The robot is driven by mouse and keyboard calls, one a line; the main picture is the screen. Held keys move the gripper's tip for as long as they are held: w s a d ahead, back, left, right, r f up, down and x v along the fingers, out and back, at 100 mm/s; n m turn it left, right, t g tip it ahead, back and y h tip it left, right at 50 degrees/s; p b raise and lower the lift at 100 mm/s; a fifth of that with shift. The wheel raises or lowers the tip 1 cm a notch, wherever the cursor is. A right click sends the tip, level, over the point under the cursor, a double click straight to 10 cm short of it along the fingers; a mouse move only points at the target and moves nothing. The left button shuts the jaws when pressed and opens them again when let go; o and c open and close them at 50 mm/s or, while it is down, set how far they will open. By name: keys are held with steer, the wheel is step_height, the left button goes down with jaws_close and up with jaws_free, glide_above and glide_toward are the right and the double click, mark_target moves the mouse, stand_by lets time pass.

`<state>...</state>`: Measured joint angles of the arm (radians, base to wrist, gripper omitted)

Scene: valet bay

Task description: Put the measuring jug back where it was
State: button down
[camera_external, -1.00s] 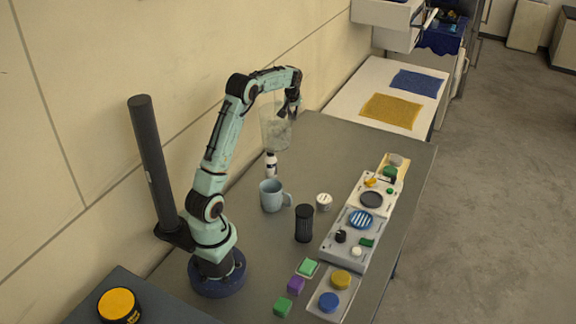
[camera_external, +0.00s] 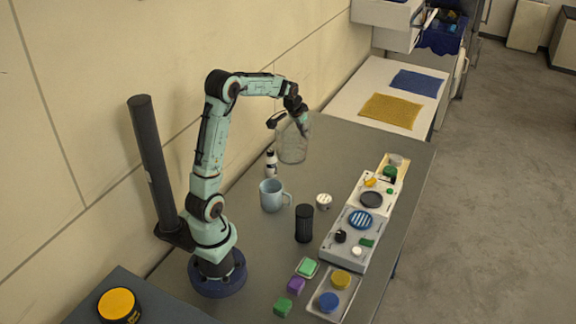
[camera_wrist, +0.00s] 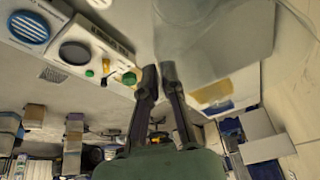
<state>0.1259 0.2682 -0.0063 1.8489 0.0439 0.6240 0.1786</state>
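The clear measuring jug (camera_external: 292,147) is at the far end of the grey table, beyond the small black-and-white bottle (camera_external: 270,163). My gripper (camera_external: 299,113) is at the jug's upper part, with its fingers nearly together on it. In the wrist view the two dark fingers (camera_wrist: 159,72) have a narrow gap between them, and the see-through jug (camera_wrist: 222,35) fills the area just past their tips. The jug looks roughly upright. I cannot tell whether its base touches the table.
A blue mug (camera_external: 271,196), a black cylinder (camera_external: 304,224) and a white-topped small jar (camera_external: 323,202) stand nearer. Grey trays (camera_external: 347,250) with small items line the right side. A white surface with a yellow cloth (camera_external: 391,110) adjoins the far end. The wall is on the left.

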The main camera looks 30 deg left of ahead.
steer(key=w+d+f+m, duration=0.1)
steer(key=w+d+f, duration=0.2)
steer(key=w+f, duration=0.9)
steer(key=shift+w+d+f, duration=0.3)
steer(key=shift+f, duration=0.35)
steer(key=c, duration=1.2)
jaws_free()
steer(key=shift+c, duration=0.2)
